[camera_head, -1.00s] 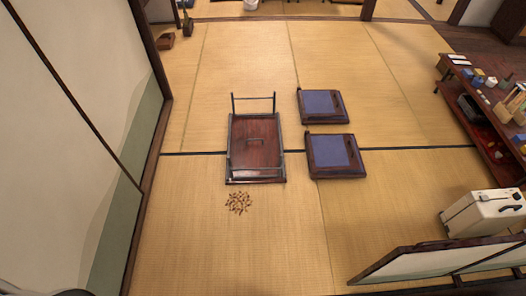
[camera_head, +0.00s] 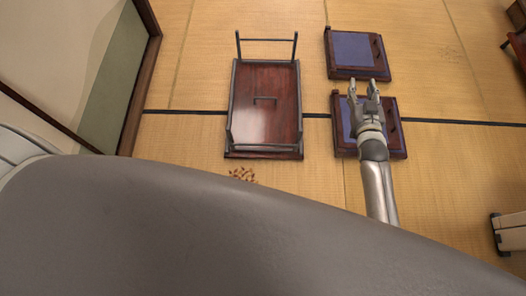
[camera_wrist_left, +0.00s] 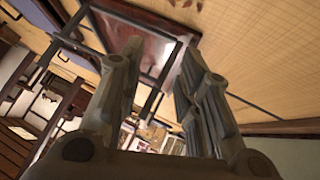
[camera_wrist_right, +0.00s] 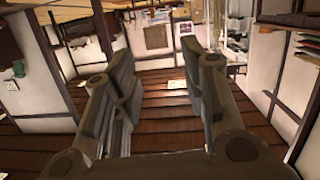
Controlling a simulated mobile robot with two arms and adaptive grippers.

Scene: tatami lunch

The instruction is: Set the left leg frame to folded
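A low dark red-brown table (camera_head: 265,95) lies underside up on the tatami, with a small handle-like bar in its middle. One leg frame (camera_head: 267,40) sticks out past the table's far end. Another leg frame (camera_head: 264,147) shows at the near end; its exact angle is unclear. Neither is marked as the left one. My left gripper (camera_wrist_left: 160,52) is open and empty in its wrist view, with the table (camera_wrist_left: 148,45) and dark frame bars beyond its fingers. It is not in the head view. My right gripper (camera_head: 367,90) is open and empty, over the nearer blue-topped seat.
Two wooden seats with blue pads, the farther (camera_head: 352,52) and the nearer (camera_head: 396,140), stand right of the table. Small brown pieces (camera_head: 243,174) lie near its front end. A pale case (camera_head: 511,232) is at the right edge. Tatami left of the table is clear.

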